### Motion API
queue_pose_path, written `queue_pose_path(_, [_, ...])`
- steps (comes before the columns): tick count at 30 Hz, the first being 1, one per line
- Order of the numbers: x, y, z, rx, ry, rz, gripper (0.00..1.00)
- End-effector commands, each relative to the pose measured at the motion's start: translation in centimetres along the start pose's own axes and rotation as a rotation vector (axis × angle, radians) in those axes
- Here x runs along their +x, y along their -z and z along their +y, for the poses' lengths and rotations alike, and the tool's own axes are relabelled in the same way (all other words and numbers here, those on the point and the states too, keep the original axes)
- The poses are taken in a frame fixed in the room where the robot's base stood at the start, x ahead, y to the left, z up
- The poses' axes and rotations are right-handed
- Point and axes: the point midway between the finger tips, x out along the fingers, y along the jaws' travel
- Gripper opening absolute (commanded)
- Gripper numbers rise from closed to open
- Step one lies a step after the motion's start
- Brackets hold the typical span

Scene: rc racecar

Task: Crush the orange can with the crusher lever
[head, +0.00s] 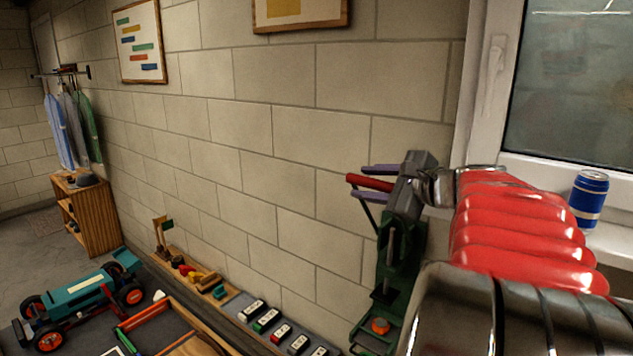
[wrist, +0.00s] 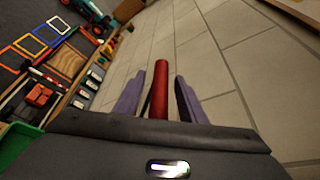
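The green crusher (head: 390,272) stands against the wall at right centre in the head view. The orange can (head: 380,326) shows low in it, only its top clearly visible. The red lever handle (head: 369,182) sticks out to the left at the top. My gripper (head: 366,181) has purple fingers on either side of this handle. In the wrist view, the handle (wrist: 160,92) lies between the two fingers of my gripper (wrist: 157,98), with a gap on each side. My gripper is open and not clamped on it. My arm hides part of the crusher's right side.
A blue can (head: 588,198) stands on the windowsill (head: 612,243) at right. A workbench strip with several small blocks (head: 266,320) runs along the wall. A teal racecar (head: 80,294) is at lower left, near a wooden shelf (head: 90,220).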

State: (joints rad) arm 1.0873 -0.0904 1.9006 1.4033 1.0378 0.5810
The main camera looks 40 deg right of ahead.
Motion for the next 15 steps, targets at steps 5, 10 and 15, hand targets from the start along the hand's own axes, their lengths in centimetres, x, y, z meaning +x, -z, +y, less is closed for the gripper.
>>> queue_pose_path(5, [-0.02, -0.01, 0.00, 0.000, 0.000, 0.000, 0.34])
queue_pose_path(10, [-0.03, -0.02, 0.01, 0.000, 0.000, 0.000, 0.22])
queue_pose_path(15, [-0.03, -0.03, 0.01, 0.000, 0.000, -0.001, 0.10])
